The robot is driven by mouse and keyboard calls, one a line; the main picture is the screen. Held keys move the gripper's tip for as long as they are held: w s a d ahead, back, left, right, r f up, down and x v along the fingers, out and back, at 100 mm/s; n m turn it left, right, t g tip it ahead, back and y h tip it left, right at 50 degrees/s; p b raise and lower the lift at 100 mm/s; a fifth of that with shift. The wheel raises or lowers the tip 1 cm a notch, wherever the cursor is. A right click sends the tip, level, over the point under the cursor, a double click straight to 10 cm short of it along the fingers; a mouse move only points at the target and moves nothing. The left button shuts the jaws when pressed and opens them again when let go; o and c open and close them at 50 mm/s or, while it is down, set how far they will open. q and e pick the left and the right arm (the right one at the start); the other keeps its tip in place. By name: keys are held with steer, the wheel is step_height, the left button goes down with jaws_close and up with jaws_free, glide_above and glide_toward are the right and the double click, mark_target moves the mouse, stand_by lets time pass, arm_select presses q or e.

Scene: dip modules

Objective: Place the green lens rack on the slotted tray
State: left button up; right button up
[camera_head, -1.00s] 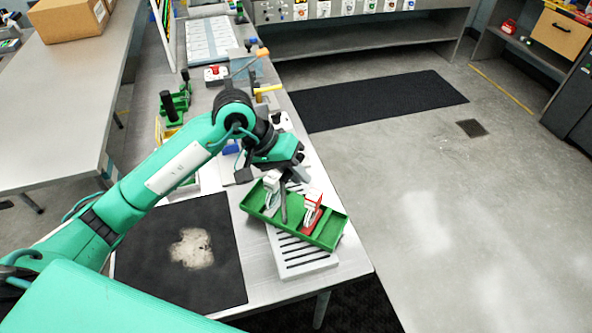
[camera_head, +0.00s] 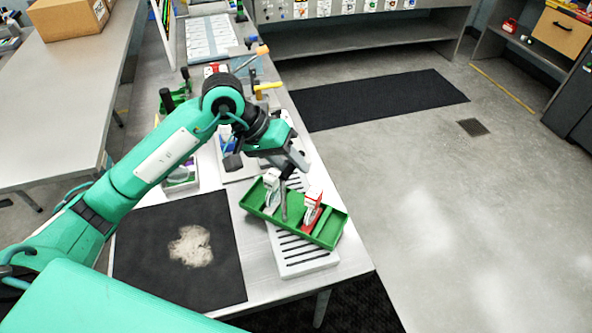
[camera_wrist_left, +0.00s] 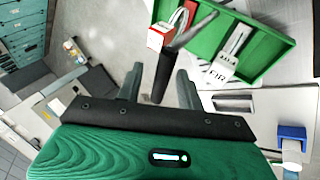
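The green lens rack (camera_head: 325,232) lies across the white slotted tray (camera_head: 303,262) at an angle, its ends overhanging the tray's sides. I cannot tell whether it sits fully flat. It holds a white-topped red piece (camera_head: 312,208) and a white piece (camera_head: 271,188), with a dark upright handle (camera_head: 284,207) between them. In the left wrist view the rack (camera_wrist_left: 268,46) fills the upper right. My left gripper (camera_head: 291,164) is above the rack by the handle. In the wrist view its fingers (camera_wrist_left: 160,88) are apart, with gaps beside the handle. My right gripper is out of view.
A black mat (camera_head: 215,280) with a pale patch lies left of the tray. A small bin (camera_head: 182,180), a yellow-handled tool (camera_head: 266,87) and green fixtures (camera_head: 175,93) stand farther back on the table. The table's right edge is close to the rack.

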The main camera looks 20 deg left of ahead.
arm_select(q)
steer(key=b+v, duration=0.2)
steer(key=v, duration=0.7)
steer(key=shift+a+r, duration=0.15)
steer(key=shift+r, duration=0.05)
